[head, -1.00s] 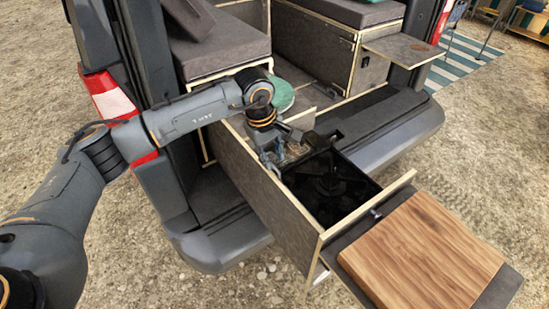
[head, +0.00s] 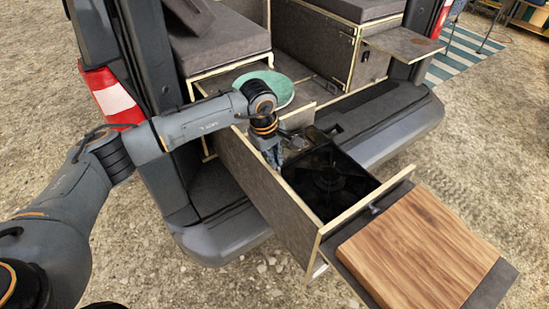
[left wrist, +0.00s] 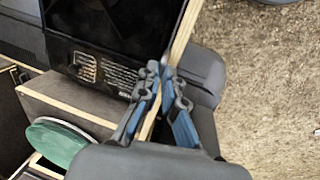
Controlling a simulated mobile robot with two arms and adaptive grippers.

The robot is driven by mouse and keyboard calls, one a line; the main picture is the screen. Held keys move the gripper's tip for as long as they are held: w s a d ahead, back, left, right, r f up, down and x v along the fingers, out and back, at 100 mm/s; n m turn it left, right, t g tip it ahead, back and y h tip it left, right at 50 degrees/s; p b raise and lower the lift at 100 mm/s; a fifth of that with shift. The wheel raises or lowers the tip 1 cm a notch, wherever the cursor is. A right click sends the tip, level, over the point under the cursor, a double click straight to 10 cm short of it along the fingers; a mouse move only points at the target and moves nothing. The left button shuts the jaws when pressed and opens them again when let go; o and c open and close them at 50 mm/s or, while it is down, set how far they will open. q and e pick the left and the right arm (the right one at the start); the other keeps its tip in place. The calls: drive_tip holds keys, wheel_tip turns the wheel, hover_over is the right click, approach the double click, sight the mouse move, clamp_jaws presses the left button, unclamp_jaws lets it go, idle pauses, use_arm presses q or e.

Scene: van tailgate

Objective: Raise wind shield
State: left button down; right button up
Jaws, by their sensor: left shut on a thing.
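The black camping stove (head: 328,187) sits in the pulled-out drawer at the van's tail. Its dark wind shield panel (left wrist: 105,72), printed with pale label text, shows beside my fingers in the left wrist view. My left gripper (head: 274,163) is at the stove's rear left corner, right by the drawer's left side wall (head: 262,195). In the left wrist view its blue-grey fingertips (left wrist: 160,69) are closed together at the panel's edge. The fingers hide the exact grip on the thin edge. My right gripper is not in view.
A wooden cutting board (head: 422,250) lies on the drawer's front end. A green round plate (head: 266,86) is behind my left wrist. Dark cushions (head: 220,45) and a small side shelf (head: 402,44) are further back. Open gravel surrounds the van.

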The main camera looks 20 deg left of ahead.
use_arm(q)
drive_tip(key=shift+r, duration=0.1)
drive_tip(key=c, duration=2.1)
unclamp_jaws()
wheel_tip(320, 180, up, 2)
drive_tip(key=shift+w+r, duration=0.1)
drive_tip(key=shift+r, duration=0.05)
drive_tip(key=o, duration=0.6)
drive_tip(key=r, duration=0.4)
drive_tip(key=s+a+r, duration=0.1)
drive_tip(key=r, duration=0.2)
drive_tip(key=s+r, duration=0.1)
drive_tip(key=r, duration=0.3)
drive_tip(key=shift+a+r, duration=0.2)
drive_tip(key=shift+r, duration=0.1)
drive_tip(key=shift+f, duration=0.1)
